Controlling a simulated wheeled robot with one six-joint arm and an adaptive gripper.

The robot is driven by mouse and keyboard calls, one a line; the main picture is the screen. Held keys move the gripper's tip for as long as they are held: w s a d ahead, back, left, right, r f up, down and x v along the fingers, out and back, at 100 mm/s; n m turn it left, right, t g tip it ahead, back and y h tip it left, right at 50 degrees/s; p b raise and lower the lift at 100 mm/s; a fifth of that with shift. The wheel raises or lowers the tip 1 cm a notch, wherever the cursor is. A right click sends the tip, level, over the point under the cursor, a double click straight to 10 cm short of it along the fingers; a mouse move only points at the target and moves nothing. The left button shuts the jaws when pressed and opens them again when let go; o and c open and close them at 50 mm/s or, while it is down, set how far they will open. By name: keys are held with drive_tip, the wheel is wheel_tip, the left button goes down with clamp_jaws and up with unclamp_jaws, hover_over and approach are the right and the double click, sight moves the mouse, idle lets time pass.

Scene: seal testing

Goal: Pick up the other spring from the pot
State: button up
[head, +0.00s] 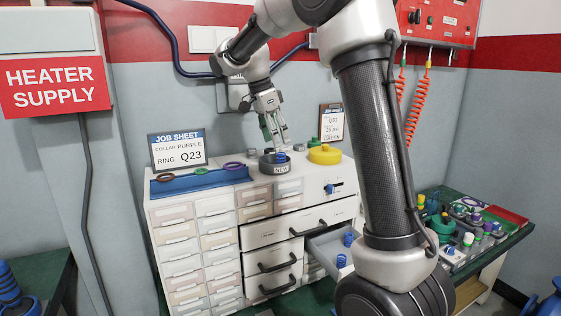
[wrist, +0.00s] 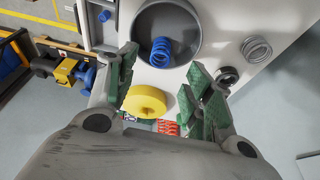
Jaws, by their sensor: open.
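The dark grey pot (head: 268,168) stands on top of the white drawer cabinet. A blue coil spring (head: 281,155) stands in it and shows above its rim. In the wrist view the round pot (wrist: 190,17) is at the top, with the blue spring (wrist: 160,52) near its lower edge. I see no second spring inside the pot. A grey metal spring (wrist: 257,49) is outside the pot, to its right. My gripper (head: 276,138) is just above the pot, pointing down. In the wrist view its green-padded fingers (wrist: 163,72) are apart and empty, on either side below the spring.
A yellow round part (head: 325,155) is right of the pot. A dark ring (wrist: 228,75) lies close to the right finger in the wrist view. A blue mat (head: 190,183) with coloured rings is at left. An open drawer (head: 325,245) holds blue pieces.

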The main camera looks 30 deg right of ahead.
sight(281, 153)
drive_tip(key=x, duration=0.5)
drive_tip(key=shift+f, duration=0.15)
drive_tip(key=c, duration=1.1)
